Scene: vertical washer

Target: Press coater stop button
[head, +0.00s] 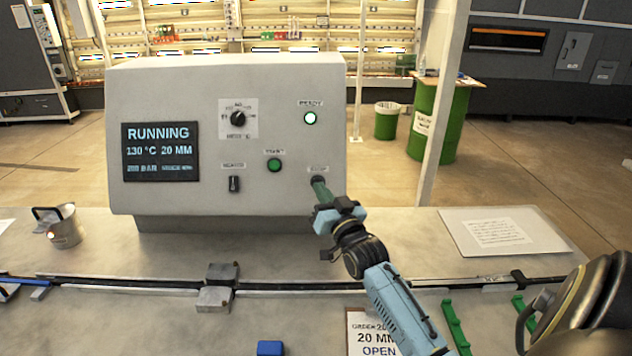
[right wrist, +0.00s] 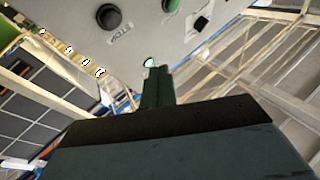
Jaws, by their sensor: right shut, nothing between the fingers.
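The grey coater panel (head: 270,95) stands on the bench, its display (head: 160,152) reading RUNNING, 130 °C, 20 MM. Below the STOP label, the black stop button (head: 317,180) shows just past my right fingertips. My right gripper (head: 321,190) is shut and empty, its green fingers pointing at the panel; the head view does not show whether they touch the button. In the right wrist view, the black stop button (right wrist: 109,17) appears up and left of the shut fingertips (right wrist: 155,72), apart from them in the picture. My left gripper is not in view.
The panel also has a green start button (head: 274,165), a dark switch (head: 234,184), a knob (head: 238,118) and a lit READY lamp (head: 310,118). A metal cup (head: 66,228), clamp block (head: 215,298), blue block (head: 270,348) and paper sheet (head: 500,232) lie around the bench.

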